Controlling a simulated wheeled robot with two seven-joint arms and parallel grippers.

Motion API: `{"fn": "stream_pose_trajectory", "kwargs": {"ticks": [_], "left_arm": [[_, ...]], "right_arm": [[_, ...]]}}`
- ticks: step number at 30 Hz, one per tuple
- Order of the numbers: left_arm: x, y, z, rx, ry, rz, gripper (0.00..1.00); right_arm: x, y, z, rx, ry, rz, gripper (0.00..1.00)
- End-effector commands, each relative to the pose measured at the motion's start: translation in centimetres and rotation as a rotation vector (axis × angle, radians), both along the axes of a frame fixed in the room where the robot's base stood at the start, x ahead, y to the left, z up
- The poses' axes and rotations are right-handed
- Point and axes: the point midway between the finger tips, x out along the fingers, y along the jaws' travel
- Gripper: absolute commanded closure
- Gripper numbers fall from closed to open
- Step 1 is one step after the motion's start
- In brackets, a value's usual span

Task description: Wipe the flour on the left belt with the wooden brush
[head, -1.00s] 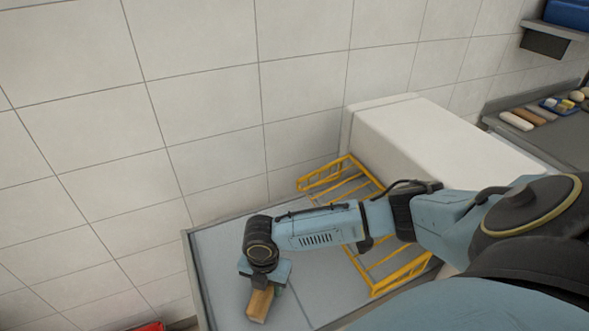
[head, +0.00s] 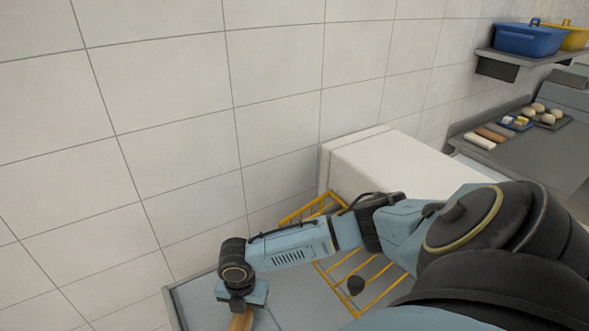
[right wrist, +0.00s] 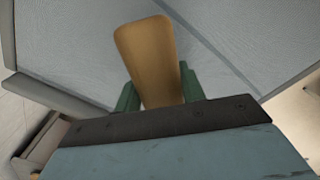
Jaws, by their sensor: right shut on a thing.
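The wooden brush (right wrist: 148,60) is held in my right gripper (right wrist: 160,92), with a green finger on each side of its tan wooden body. In the head view the brush (head: 241,321) shows only in part, cut off by the bottom edge below the right gripper. The grey belt (right wrist: 75,45) lies behind the brush in the right wrist view and under my right arm in the head view (head: 285,312). I cannot make out the flour, nor whether the brush touches the belt. My left gripper is not in view.
A yellow wire rack (head: 375,296) lies beyond and partly under my right arm. A white box-shaped block (head: 390,165) stands by the tiled wall. At the right are a counter (head: 530,160) with food items and a shelf with a blue bin (head: 525,38).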

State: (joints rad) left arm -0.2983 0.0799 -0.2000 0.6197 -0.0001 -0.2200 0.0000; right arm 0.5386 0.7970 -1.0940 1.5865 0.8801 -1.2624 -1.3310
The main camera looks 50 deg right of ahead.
Motion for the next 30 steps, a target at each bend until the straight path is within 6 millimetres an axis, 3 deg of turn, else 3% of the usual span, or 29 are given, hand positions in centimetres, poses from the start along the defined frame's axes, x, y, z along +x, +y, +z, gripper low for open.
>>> {"fn": "stream_pose_trajectory", "kwargs": {"ticks": [11,21,30], "left_arm": [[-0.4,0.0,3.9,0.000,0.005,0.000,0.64],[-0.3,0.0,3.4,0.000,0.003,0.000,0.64],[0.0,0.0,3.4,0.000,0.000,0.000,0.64]], "right_arm": [[-0.5,-0.3,3.4,0.001,0.005,-0.009,0.82],[-0.2,0.0,5.3,0.002,0.003,-0.003,0.82],[-0.2,0.0,5.5,0.001,0.004,-0.003,0.82]]}}
